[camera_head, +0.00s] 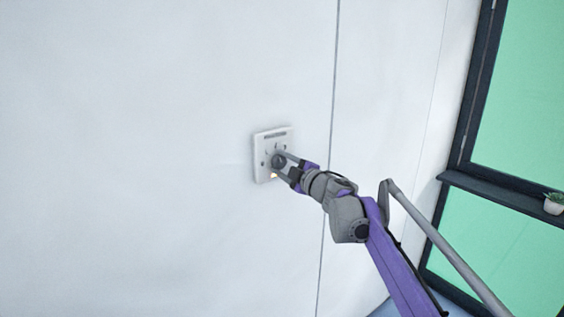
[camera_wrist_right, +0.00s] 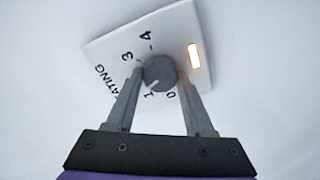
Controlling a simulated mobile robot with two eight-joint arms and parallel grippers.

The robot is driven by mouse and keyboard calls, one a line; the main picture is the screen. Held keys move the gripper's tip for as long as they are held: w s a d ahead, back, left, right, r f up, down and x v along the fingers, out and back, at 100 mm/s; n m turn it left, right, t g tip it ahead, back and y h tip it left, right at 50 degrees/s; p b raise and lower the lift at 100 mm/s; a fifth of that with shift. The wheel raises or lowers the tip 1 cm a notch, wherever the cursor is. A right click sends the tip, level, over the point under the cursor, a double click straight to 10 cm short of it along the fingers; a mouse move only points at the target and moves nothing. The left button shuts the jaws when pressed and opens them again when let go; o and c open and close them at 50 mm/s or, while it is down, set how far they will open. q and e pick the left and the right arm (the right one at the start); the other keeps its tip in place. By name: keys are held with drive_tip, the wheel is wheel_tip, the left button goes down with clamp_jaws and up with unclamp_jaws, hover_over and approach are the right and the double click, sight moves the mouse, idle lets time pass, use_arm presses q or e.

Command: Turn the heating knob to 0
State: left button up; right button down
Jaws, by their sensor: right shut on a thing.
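The heating knob (camera_wrist_right: 159,70) is a round dark grey dial on a white wall panel (camera_wrist_right: 197,28). In the right wrist view its pale pointer mark is at the lower left, towards the printed 1. The 0 is printed to the right of the 1; the 3 and 4 show above, and the 2 is not visible. My right gripper (camera_wrist_right: 159,80) is shut on the knob, one finger on each side. In the head view the knob (camera_head: 279,160) sits in the panel (camera_head: 262,141) between the fingertips (camera_head: 282,163). My left gripper is not in view.
An orange light (camera_wrist_right: 194,56) glows on the panel. The white wall (camera_head: 130,150) around it is bare.

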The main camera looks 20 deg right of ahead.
drive_tip(key=n+p, duration=0.1)
drive_tip(key=n, duration=0.2)
drive_tip(key=shift+n, duration=0.4)
drive_tip(key=n, duration=0.3)
drive_tip(key=shift+n+p, duration=0.3)
drive_tip(key=shift+p, duration=0.1)
drive_tip(key=n+p, duration=0.1)
drive_tip(key=n, duration=0.3)
drive_tip(key=shift+f, duration=0.1)
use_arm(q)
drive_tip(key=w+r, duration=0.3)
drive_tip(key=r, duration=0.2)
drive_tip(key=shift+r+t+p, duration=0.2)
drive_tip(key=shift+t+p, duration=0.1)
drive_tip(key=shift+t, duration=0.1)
use_arm(e)
drive_tip(key=shift+f+n, duration=0.1)
drive_tip(key=shift+n, duration=1.3)
drive_tip(key=shift+c, duration=1.4)
unclamp_jaws()
